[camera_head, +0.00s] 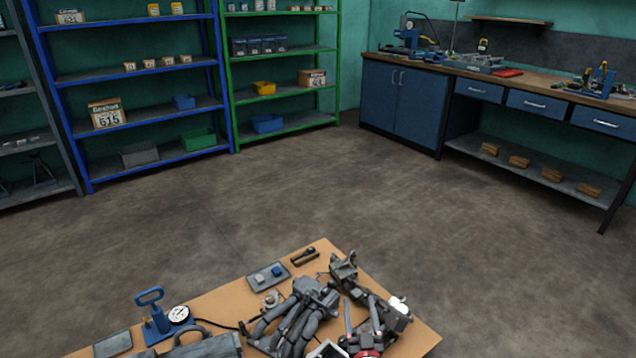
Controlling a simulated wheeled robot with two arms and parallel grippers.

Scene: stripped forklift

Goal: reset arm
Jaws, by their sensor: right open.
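My right gripper (361,314) is low in the head view, over the right part of a tan-topped table (232,299). Its fingers appear apart, with nothing seen between them. Grey metal parts crowd around it, so its outline is hard to separate from them. A grey part with several curved pipes (300,312) lies just to its left. A grey metal fitting (343,268) lies beyond it. Whether the gripper touches any part cannot be told. My left gripper is not seen.
A blue hand pump (152,312) with a round gauge (179,315) and a small grey tray (268,276) share the table. Open floor (260,205) lies beyond. Blue shelving (135,74), green shelving (285,50) and a workbench (540,97) line the walls.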

